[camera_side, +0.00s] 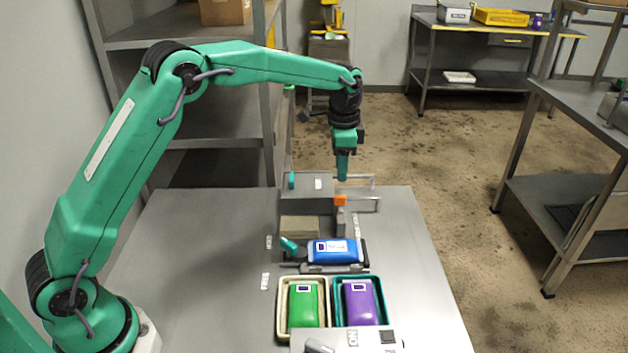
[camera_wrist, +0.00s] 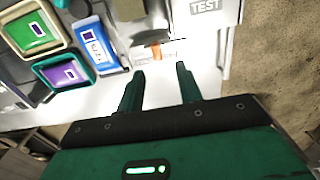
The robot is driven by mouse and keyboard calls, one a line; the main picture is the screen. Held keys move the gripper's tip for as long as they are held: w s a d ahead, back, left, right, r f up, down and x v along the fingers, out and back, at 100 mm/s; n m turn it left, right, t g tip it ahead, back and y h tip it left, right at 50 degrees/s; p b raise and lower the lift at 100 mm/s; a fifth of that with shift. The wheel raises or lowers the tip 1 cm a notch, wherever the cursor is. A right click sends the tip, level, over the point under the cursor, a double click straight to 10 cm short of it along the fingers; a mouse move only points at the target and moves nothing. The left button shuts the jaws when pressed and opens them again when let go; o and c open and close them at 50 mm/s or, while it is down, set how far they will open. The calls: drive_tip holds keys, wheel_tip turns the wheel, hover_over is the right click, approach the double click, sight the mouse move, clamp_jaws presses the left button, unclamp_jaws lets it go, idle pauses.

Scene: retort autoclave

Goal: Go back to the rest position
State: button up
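My gripper (camera_side: 342,178) is at the end of my green arm, pointing down above the far part of the table, near a grey box-like device (camera_side: 305,190). In the wrist view my gripper (camera_wrist: 158,72) shows two dark green fingers spread apart with nothing between them. An orange piece (camera_side: 340,200) on a grey post stands just below the gripper in the side view, and it also shows beyond the fingertips in the wrist view (camera_wrist: 155,50). I cannot tell the exact gap between them.
A blue pouch (camera_side: 335,251) lies on a dark holder on the grey table (camera_side: 190,250). Nearer, a green pouch (camera_side: 304,304) lies in a cream tray and a purple pouch (camera_side: 360,303) in a teal tray. A beige block (camera_side: 299,227) sits behind. The table's left side is clear.

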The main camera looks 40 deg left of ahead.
drive_tip(key=s+a+r+n+t, duration=0.3)
drive_tip(key=s+r+n, duration=0.2)
drive_tip(key=s+r, duration=1)
drive_tip(key=s+f+n+t, duration=0.1)
drive_tip(key=s+f+n, duration=0.1)
drive_tip(key=s, duration=0.7)
drive_tip(key=s+a+f+n+t, duration=0.1)
drive_tip(key=s+f+n, duration=0.1)
drive_tip(key=s, duration=0.8)
drive_tip(key=shift+s+a+f+t, duration=0.2)
drive_tip(key=shift+a+f+t, duration=0.05)
drive_tip(key=shift+f+t, duration=0.05)
